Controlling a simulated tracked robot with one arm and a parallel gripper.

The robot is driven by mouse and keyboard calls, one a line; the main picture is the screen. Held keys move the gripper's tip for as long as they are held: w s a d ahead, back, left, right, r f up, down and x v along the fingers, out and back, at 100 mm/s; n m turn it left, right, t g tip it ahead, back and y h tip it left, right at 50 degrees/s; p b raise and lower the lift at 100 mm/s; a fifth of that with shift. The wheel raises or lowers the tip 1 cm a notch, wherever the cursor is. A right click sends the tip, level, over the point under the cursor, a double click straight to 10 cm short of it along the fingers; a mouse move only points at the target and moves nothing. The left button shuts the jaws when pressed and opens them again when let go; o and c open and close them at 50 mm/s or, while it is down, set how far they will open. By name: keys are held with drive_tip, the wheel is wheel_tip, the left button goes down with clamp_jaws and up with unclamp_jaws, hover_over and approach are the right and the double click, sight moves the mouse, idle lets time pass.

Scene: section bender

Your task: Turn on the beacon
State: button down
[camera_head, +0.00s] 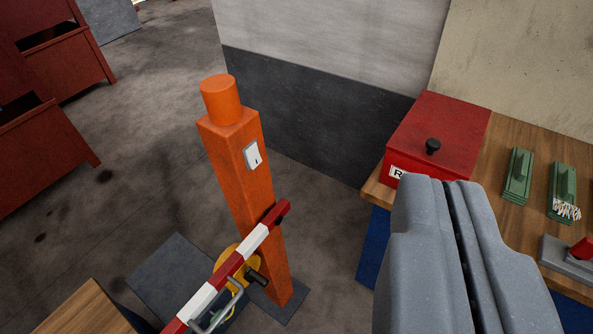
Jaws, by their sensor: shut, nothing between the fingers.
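An orange square post (241,180) stands on the floor left of centre, with an orange cylinder (220,101) on its top that looks like the beacon. The cylinder shows no visible glow. A small white switch plate (252,155) is on the post's right-hand face, near the top; its position is too small to read. My gripper (444,182) is at the lower right, its two grey fingers shut together and empty. It is to the right of the post and apart from it in the picture, overlapping the view of the wooden table.
A red-and-white barrier arm (232,265) crosses the post's lower part, beside a yellow disc (228,262). A wooden table (487,180) at right holds a red box (440,125) with a black knob and green blocks (517,178). Red bins (62,55) stand left. A wall is behind.

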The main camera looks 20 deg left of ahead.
drive_tip(key=shift+d, duration=0.2)
drive_tip(key=w+a+f+m+y+p, duration=0.1)
drive_tip(key=w+f+m+p, duration=0.1)
drive_tip(key=w+f, duration=0.65)
drive_tip(key=w+a+f+m+y+p, duration=0.1)
drive_tip(key=w+f+m+p, duration=0.15)
drive_tip(key=w+f, duration=0.6)
drive_tip(key=w+a+f+m+y+p, duration=0.2)
drive_tip(key=a+f, duration=0.4)
drive_tip(key=f, duration=0.4)
drive_tip(key=w+a+f+m+y+p, duration=0.2)
drive_tip(key=w+a+f+m, duration=0.3)
drive_tip(key=f, duration=0.5)
drive_tip(key=a+y, duration=0.1)
drive_tip(key=a, duration=0.1)
drive_tip(key=shift+a+f+m+p, duration=0.3)
drive_tip(key=shift+f+m+p, duration=0.05)
drive_tip(key=shift+f, duration=0.05)
